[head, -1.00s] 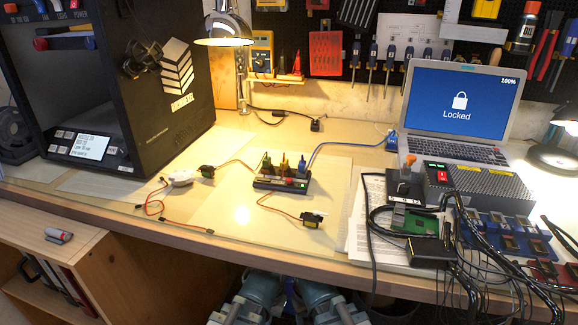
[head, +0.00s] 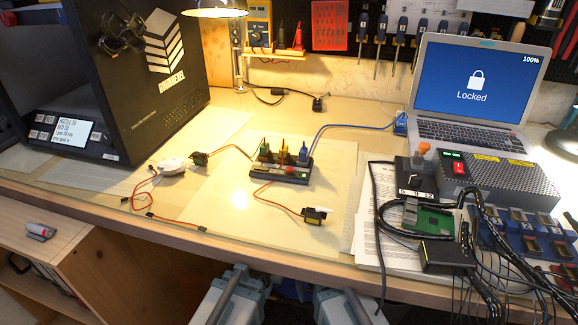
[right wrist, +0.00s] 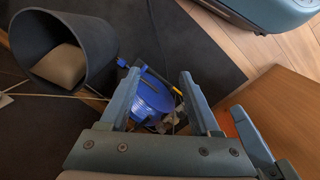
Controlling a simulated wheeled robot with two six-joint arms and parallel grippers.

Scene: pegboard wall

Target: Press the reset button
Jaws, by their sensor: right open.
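No control has a readable reset label. A small black board (head: 280,173) sits mid-desk with green, yellow and blue plugs on its back edge, and a small red spot (head: 290,169) on its top that may be a button. A red switch (head: 459,167) shows on the grey perforated power box at the right. My right gripper (right wrist: 160,92) is open and empty in the right wrist view, pointing down toward the floor area, away from the board. My left gripper is not in view; only parts of my arms show at the bottom of the head view.
A laptop (head: 477,80) reading "Locked" stands at the back right. Loose black cables, a green circuit board (head: 433,222) and blue modules crowd the right side. A black printer (head: 150,105) stands left. The right wrist view shows a dark bin (right wrist: 92,45) and a blue reel (right wrist: 150,98).

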